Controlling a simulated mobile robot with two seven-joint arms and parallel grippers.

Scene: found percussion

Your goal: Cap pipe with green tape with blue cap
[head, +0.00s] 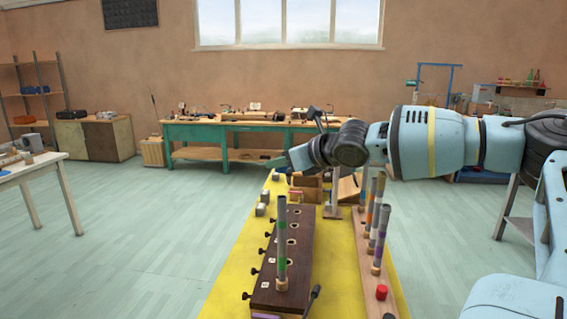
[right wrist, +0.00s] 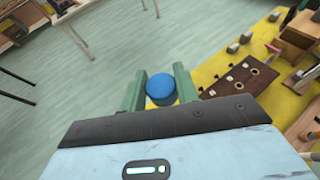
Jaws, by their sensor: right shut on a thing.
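My right gripper (head: 277,162) reaches in from the right in the head view, its green fingers above the far end of the yellow-topped table. In the right wrist view it is shut on a blue cap (right wrist: 161,87), held between the two fingers. The cap is hidden or too small to tell in the head view. The grey pipe with green tape (head: 282,240) stands upright at the near part of a dark wooden block (head: 265,290). Its top is bare, and the gripper is beyond it, apart from it. My left gripper is not in view.
Several pipes with other tapes (head: 382,238) stand on a wooden strip (head: 355,255) to the right. A red cap (head: 382,292) sits near its front end.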

